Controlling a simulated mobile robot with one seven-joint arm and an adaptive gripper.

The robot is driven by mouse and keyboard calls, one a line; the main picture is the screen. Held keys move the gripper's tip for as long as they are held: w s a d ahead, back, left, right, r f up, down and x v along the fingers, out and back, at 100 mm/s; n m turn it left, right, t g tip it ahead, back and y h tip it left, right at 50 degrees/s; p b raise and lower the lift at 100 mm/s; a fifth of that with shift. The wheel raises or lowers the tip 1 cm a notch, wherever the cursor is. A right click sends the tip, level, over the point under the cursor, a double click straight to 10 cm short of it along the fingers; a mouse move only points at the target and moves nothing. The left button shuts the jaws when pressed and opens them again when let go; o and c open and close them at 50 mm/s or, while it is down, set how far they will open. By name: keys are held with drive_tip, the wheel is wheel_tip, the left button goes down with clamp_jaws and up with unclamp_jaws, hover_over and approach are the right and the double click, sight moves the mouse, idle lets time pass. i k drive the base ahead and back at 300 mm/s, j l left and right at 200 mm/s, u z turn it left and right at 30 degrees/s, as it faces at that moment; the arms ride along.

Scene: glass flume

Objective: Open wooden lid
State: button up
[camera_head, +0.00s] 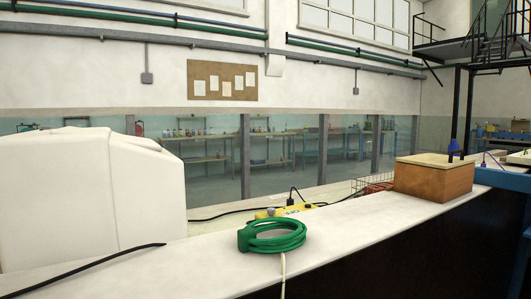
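A brown wooden box (433,181) stands near the right end of the pale counter. Its lighter, flat wooden lid (428,159) lies on top and looks closed. A small blue and black object (454,147) shows at the lid's far right edge; I cannot tell whether it rests on the lid or stands behind it. My gripper is not in view. The inside of the box is hidden.
A green coiled hose (272,238) lies on the counter (345,225), with a yellow power strip (285,211) behind it. A wire basket (372,184) is left of the box. A black cable (95,259) crosses the counter's left part. A large white shape (85,195) stands behind.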

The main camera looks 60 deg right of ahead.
sight(443, 162)
drive_tip(key=z, duration=2.85)
drive_tip(key=i+l, duration=0.1)
drive_tip(key=l+u, duration=0.05)
drive_tip(key=l, duration=0.05)
